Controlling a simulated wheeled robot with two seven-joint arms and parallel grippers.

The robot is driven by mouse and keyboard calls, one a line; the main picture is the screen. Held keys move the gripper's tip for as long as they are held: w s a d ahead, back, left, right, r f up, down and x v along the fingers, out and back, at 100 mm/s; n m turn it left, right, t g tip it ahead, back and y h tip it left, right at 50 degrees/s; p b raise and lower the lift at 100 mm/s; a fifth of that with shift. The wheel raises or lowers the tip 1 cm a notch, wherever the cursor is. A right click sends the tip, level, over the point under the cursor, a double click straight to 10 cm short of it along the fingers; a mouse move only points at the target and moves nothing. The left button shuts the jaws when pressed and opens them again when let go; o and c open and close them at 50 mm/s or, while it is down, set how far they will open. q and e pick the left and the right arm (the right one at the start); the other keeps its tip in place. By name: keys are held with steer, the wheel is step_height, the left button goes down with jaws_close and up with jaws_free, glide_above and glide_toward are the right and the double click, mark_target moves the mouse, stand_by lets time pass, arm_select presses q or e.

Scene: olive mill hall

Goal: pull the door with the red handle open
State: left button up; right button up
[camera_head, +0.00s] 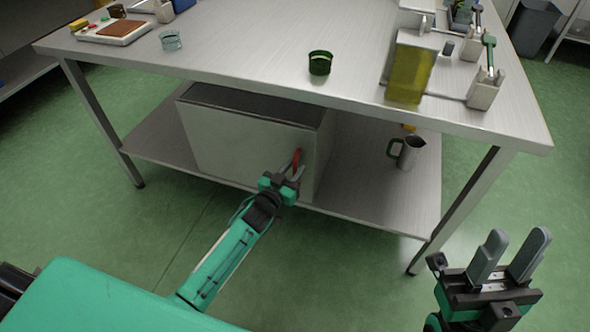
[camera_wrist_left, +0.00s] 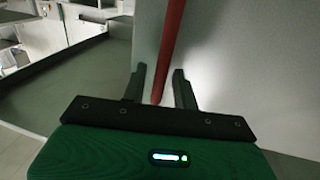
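A grey metal cabinet stands on the lower shelf of the steel table, and its closed door (camera_head: 235,140) faces me. The upright red handle (camera_head: 296,159) is near the door's right edge. My left gripper (camera_head: 288,172) is at the handle's lower part. In the left wrist view, the red handle (camera_wrist_left: 171,45) runs down between the two spread fingers, with a gap visible on each side. My left gripper (camera_wrist_left: 160,80) is open around it. My right gripper (camera_head: 516,240) is open and empty at the lower right, away from the cabinet.
The steel table's top (camera_head: 270,50) overhangs the cabinet. A metal jug (camera_head: 411,153) stands on the lower shelf (camera_head: 355,190), right of the cabinet. A table leg (camera_head: 465,205) stands near my right gripper. The green floor before the cabinet is free apart from my arm.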

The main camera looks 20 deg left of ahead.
arm_select(q)
steer(key=shift+w+d, duration=0.15)
steer(key=shift+w, duration=0.4)
jaws_close()
